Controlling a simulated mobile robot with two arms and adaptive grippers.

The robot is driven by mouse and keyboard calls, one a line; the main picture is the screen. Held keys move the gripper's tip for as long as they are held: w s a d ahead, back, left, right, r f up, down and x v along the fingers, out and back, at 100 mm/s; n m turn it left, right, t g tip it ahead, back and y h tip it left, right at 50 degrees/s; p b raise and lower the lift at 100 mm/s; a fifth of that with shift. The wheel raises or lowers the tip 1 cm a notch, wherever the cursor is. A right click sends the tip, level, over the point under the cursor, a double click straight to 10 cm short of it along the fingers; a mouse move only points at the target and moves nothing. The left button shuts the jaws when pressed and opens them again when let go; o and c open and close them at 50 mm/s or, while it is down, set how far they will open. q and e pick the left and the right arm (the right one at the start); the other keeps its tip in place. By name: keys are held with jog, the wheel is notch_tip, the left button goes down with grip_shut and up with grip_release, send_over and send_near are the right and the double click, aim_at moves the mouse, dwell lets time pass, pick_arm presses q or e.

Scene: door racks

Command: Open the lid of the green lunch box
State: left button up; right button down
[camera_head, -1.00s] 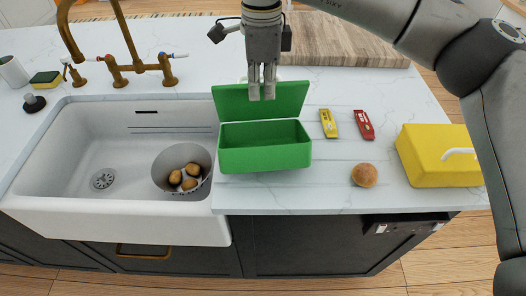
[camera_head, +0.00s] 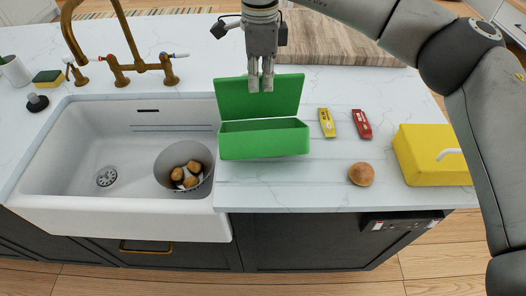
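The green lunch box (camera_head: 264,143) stands on the white counter just right of the sink. Its green lid (camera_head: 285,97) is tilted up and back from the rear edge, so the box is open at the top. My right gripper (camera_head: 261,84) points down in front of the raised lid. Its two fingers are close together, with at most a narrow gap, and I see nothing held between them. Whether the fingers touch the lid is unclear. My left gripper is out of view.
A yellow lunch box (camera_head: 432,160) with a white handle stands at the right. A bread roll (camera_head: 361,174), a yellow packet (camera_head: 327,123) and a red packet (camera_head: 362,124) lie between. The sink (camera_head: 100,150) at left holds a bowl (camera_head: 163,163) of potatoes. A wooden board (camera_head: 335,42) lies behind.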

jog(key=s+r+p, duration=0.1)
jog(key=s+r, duration=0.3)
jog(key=r, duration=0.2)
jog(key=shift+d, duration=0.2)
dwell(0.4)
dwell(0.5)
